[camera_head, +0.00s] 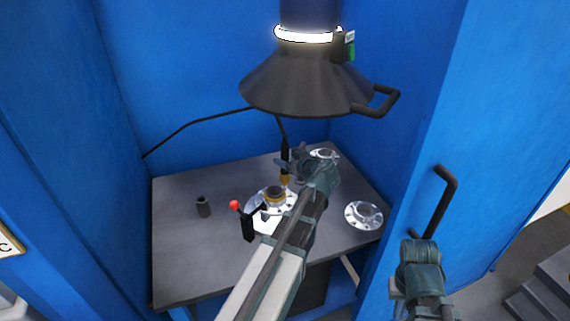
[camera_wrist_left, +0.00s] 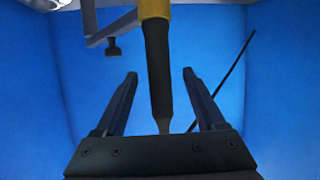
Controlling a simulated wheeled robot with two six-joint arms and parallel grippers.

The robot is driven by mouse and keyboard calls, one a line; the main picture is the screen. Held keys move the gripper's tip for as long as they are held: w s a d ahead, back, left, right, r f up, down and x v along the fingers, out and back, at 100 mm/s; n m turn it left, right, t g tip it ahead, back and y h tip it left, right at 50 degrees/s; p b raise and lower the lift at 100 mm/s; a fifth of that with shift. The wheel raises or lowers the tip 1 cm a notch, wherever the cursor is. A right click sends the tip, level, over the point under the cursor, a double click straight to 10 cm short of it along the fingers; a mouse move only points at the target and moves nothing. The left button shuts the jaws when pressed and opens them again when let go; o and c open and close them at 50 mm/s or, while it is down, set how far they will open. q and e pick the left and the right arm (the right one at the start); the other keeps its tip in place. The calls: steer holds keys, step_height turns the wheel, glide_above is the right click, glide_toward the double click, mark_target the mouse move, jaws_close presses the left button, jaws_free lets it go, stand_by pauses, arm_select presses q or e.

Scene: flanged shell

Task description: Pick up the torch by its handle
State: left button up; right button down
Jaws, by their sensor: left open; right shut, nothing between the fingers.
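The torch (camera_head: 285,158) stands upright over the table in the head view, with a black handle, a yellow part below it and a cable at its top. In the left wrist view, the black handle (camera_wrist_left: 158,65) runs down between the two fingers, with the yellow part at the top edge. My left gripper (camera_head: 301,164) is beside the torch; its open fingers (camera_wrist_left: 160,74) lie either side of the handle, with visible gaps in that view. Whether the handle is at fingertip depth is hard to tell. My right gripper (camera_head: 418,246) is shut and empty at the right, away from the torch.
A flanged part (camera_head: 266,203) with a red-knobbed clamp (camera_head: 236,206) is below the torch. A black hood (camera_head: 305,82) hangs above. Blue walls enclose the table.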

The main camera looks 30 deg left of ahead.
arm_select(q)
steer(key=b+x, duration=0.1)
steer(key=x, duration=0.4)
steer(key=shift+r, duration=0.15)
jaws_close()
